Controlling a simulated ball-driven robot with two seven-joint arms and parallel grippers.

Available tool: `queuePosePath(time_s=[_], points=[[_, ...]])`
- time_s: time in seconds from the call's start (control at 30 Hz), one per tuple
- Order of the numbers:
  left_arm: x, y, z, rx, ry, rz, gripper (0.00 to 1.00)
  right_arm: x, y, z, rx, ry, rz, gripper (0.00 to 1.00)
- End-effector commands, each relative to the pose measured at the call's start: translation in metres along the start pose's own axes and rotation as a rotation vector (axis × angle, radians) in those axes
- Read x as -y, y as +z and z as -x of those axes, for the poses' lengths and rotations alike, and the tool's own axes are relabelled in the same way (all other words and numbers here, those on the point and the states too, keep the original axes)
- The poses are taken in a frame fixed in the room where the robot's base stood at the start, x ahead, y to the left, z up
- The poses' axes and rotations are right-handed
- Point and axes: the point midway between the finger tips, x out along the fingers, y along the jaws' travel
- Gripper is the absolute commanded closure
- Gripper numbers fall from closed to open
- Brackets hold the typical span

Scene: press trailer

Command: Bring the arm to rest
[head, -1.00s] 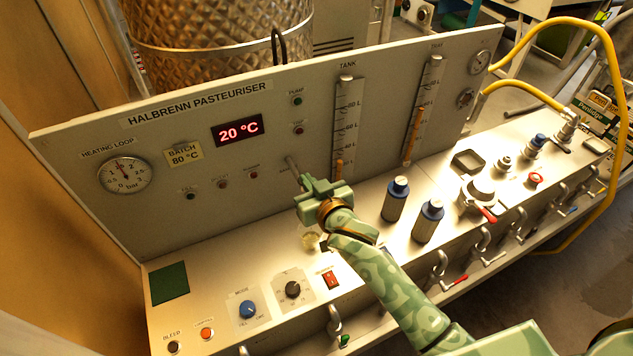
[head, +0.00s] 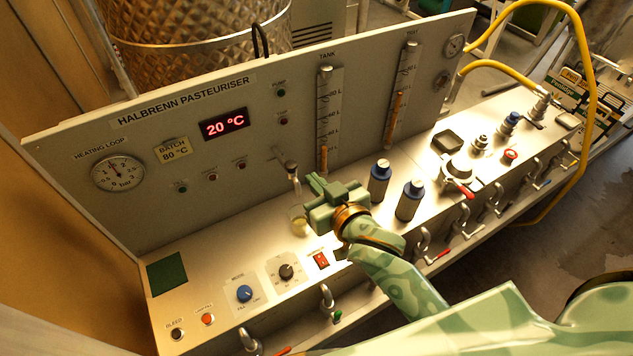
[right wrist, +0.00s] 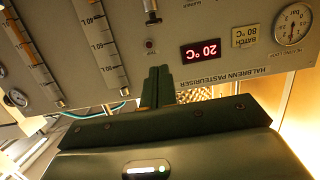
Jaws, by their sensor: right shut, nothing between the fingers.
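My right gripper (head: 318,184) is shut and empty. It hangs over the white worktop of the pasteuriser, in front of the upright panel (head: 95,215). In the right wrist view its two fingers (right wrist: 158,82) lie together with nothing between them. A small tap (head: 291,165) sticks out from the panel just left of the gripper, apart from it. My left gripper is not in view.
A small glass with yellowish liquid (head: 299,224) stands below the tap, close to my gripper. Knobs, a red switch (head: 321,260) and several lever valves line the front. A yellow hose (head: 590,70) arches at right.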

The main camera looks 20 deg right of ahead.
Motion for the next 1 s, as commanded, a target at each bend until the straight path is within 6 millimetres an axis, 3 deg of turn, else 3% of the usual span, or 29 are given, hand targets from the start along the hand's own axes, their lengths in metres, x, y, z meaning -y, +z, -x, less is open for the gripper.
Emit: queuePosePath(time_s=[0.4, 0.53, 0.67, 0.8, 1.0], points=[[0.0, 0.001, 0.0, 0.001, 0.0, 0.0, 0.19, -0.001, 0.0, 0.0, 0.003, 0.003, 0.003, 1.0], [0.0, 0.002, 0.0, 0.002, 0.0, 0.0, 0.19, -0.015, 0.013, 0.013, 0.083, 0.055, 0.081, 1.0], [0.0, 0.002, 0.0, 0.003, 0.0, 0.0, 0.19, -0.048, 0.037, 0.049, 0.276, 0.15, 0.258, 1.0], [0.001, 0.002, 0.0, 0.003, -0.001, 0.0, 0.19, -0.083, 0.06, 0.098, 0.514, 0.219, 0.461, 1.0], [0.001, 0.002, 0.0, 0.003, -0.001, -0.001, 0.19, -0.122, 0.077, 0.171, 0.83, 0.245, 0.706, 1.0]])
